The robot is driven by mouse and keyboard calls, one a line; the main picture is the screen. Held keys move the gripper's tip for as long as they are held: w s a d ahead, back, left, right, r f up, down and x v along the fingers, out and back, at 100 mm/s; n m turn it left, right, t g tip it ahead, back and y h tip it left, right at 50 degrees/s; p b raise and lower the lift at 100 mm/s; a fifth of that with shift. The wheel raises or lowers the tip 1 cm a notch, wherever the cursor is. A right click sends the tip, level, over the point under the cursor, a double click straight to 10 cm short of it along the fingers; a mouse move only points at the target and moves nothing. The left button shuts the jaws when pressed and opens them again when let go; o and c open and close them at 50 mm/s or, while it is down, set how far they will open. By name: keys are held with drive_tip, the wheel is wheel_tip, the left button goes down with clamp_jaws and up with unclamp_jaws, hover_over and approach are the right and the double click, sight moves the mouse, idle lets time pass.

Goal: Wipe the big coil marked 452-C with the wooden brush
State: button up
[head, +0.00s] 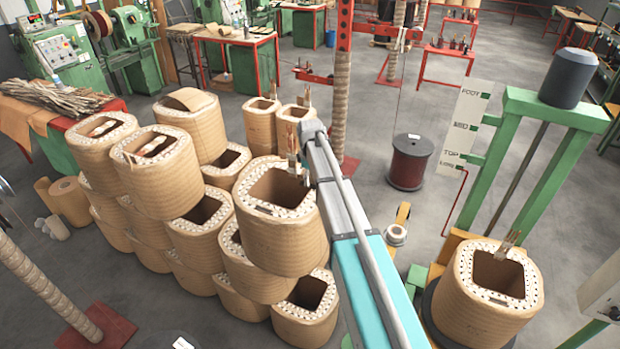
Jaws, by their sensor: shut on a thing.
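Several big tan paper-wrapped coils stand stacked in the middle and left. The nearest upper coil (284,237) has a square opening, a dotted white rim and copper leads at its far right corner. Another big coil (484,310) stands apart at the right on a dark round base, its copper leads upright. Small labels show on some rims, but I cannot read 452-C on any. My arm (352,215) reaches forward past the right side of the stack. Its far end is beside the nearest upper coil's leads. My gripper is not visible, and I cannot make out the wooden brush.
A green post frame (553,190) with a FOOT/MID/TOP board (463,130) stands at the right. A dark red spool (410,162) sits on the floor beyond my arm. A red post (344,60) rises behind the stack. Grey floor (395,235) is partly clear right of my arm.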

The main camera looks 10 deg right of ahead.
drive_tip(key=shift+r+p, duration=0.75)
drive_tip(key=shift+r, duration=0.3)
drive_tip(key=shift+f, duration=0.1)
